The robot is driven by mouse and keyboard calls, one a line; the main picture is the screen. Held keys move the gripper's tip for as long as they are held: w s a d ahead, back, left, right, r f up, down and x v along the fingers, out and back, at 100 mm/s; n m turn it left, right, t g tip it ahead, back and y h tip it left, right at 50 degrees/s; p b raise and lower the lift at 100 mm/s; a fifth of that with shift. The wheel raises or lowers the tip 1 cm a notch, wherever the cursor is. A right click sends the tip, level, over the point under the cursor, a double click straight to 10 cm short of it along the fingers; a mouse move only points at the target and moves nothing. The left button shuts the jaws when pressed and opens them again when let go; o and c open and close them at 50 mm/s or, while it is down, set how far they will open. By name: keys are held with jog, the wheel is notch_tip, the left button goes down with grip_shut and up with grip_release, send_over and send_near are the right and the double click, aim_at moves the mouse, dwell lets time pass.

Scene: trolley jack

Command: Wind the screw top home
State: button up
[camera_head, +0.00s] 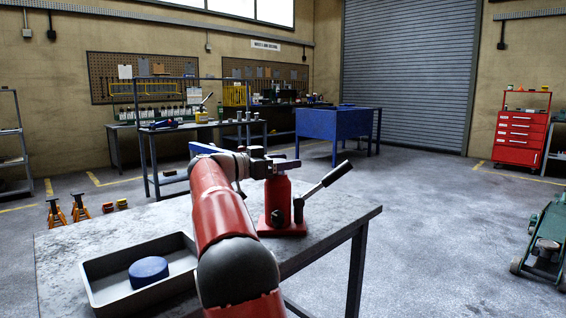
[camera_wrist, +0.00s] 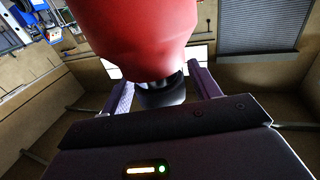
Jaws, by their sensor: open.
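A red bottle jack (camera_head: 278,198) stands upright on the grey workbench, with its black-gripped lever (camera_head: 325,183) angled up to the right. My gripper (camera_head: 280,163) is at the top of the jack. In the wrist view, the red jack body (camera_wrist: 135,35) fills the upper middle, and the dark screw top (camera_wrist: 160,93) shows at its end. My gripper's purple fingers (camera_wrist: 162,86) stand open, one on each side of the screw top, with a gap visible at the sides. In the head view my gripper mostly hides the screw top, so its height above the jack cannot be told.
A grey tray (camera_head: 105,292) with a blue round object (camera_head: 148,271) lies on the workbench (camera_head: 70,243), left of my arm. Orange axle stands (camera_head: 68,212) are on the floor at left. A green trolley jack (camera_head: 545,245) is at far right.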

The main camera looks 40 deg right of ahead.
jog(key=w+a, duration=0.1)
jog(key=a, duration=0.6)
jog(key=shift+w+a, duration=0.3)
jog(key=shift+a, duration=0.05)
